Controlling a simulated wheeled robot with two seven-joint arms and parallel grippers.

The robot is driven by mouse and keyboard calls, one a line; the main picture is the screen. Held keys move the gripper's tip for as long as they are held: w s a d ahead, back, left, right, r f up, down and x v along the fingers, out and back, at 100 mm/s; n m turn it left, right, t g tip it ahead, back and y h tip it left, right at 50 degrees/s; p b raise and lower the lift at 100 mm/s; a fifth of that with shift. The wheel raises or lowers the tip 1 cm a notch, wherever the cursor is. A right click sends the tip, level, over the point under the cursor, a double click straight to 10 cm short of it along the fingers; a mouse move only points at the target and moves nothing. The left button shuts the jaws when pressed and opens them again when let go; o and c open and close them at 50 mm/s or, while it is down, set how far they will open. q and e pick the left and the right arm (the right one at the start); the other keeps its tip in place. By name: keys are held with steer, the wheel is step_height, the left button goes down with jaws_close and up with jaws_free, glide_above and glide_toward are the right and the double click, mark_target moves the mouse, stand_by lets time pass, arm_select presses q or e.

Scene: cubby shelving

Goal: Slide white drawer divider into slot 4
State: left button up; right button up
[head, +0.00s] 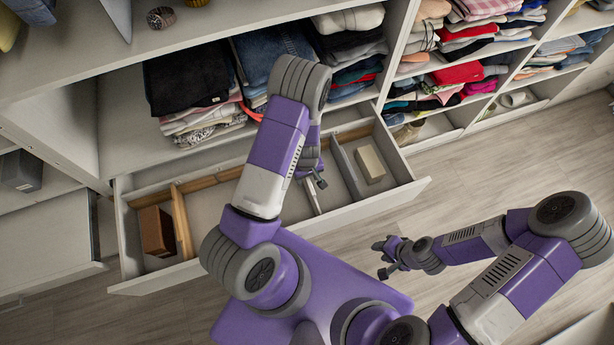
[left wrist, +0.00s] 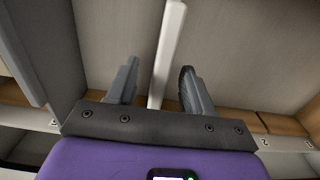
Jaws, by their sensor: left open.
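The white drawer divider (head: 311,193) stands across the open drawer in the head view, partly hidden by my left arm. In the left wrist view the white divider (left wrist: 168,50) runs between the two fingers of my left gripper (left wrist: 158,78), with a visible gap on each side. My left gripper (head: 317,178) is open, low over the drawer. Small slot numbers show on the drawer wall; a 2 (left wrist: 264,142) is readable at the right, and a mark at the left is hard to read. My right gripper (head: 380,259) is outside the drawer, its fingers apart and empty.
The drawer (head: 408,193) also has a wooden divider (head: 181,222) and a grey divider (head: 345,170). A brown box (head: 156,232) and a beige box (head: 370,164) lie in it. Folded clothes (head: 190,80) fill the shelf above. The floor (head: 480,180) at right is clear.

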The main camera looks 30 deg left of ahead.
arm_select(q)
step_height(320, 180, up, 7)
steer(key=shift+f+p, duration=0.1)
steer(key=shift+p, duration=0.85)
arm_select(e)
step_height(320, 180, up, 2)
steer(key=shift+r, duration=0.1)
